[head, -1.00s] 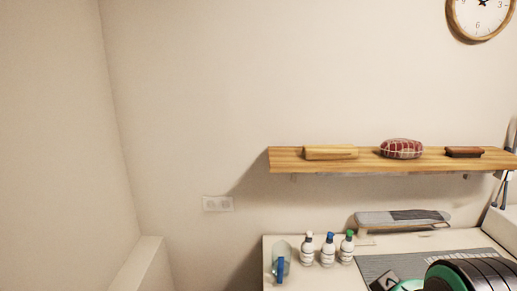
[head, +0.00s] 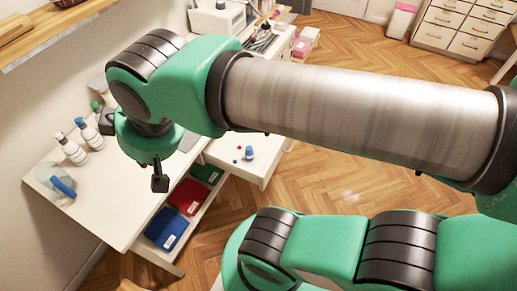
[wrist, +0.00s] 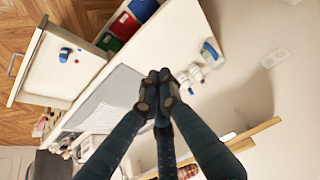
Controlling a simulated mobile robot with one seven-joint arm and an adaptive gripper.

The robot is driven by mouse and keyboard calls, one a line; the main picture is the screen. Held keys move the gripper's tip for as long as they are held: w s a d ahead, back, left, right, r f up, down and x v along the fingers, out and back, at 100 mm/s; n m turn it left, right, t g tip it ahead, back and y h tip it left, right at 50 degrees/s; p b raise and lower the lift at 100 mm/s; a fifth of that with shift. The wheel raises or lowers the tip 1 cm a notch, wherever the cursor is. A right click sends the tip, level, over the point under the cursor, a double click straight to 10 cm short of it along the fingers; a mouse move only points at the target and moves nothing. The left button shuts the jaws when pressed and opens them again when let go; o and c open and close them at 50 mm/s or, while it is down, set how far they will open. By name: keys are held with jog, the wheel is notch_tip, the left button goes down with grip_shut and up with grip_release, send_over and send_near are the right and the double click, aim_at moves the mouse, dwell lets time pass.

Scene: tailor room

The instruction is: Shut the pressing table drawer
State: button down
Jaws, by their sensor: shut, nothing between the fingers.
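The pressing table (head: 105,190) is white and stands at the left in the head view. Its white drawer (head: 264,147) is pulled out, with small red and blue items inside. In the wrist view the open drawer (wrist: 45,82) is at the left, with its metal handle (wrist: 14,52) on the far left front. My gripper (head: 160,185) is shut and empty, pointing down above the tabletop near its front edge. It also shows in the wrist view (wrist: 158,78), apart from the drawer. In the head view my arm hides part of the table behind the drawer.
Blue (head: 167,229), red (head: 187,197) and green folded cloths lie on a lower shelf. A wooden wall shelf (head: 70,25) is above. The wooden floor beyond the drawer is open.

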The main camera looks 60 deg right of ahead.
jog(key=w+d+f+m+g+y, duration=0.1)
jog(key=w+d+f+m+g, duration=0.1)
jog(key=d+f+m, duration=0.35)
jog(key=w+d+f+m+g+y, duration=0.25)
jog(key=d+f, duration=0.35)
jog(key=d, duration=0.4)
jog(key=m+t+y, duration=0.5)
jog(key=m+t, duration=0.5)
jog(key=m, duration=0.9)
send_over(277, 161)
jog(key=s+a, duration=0.2)
jog(key=s, duration=0.1)
notch_tip(277, 161, down, 26)
jog(key=f, duration=0.1)
jog(key=s+d+f+m+t+h, duration=0.1)
jog(key=s+f+m+t+h, duration=0.6)
jog(key=s+f, duration=0.5)
jog(key=shift+s+d+m+h+b, duration=0.2)
jog(key=shift+s+m+h+b, duration=0.2)
jog(key=shift+s+m+h, duration=0.5)
jog(key=w+b, duration=0.2)
jog(key=w, duration=1.1)
jog(key=shift+w, duration=0.35)
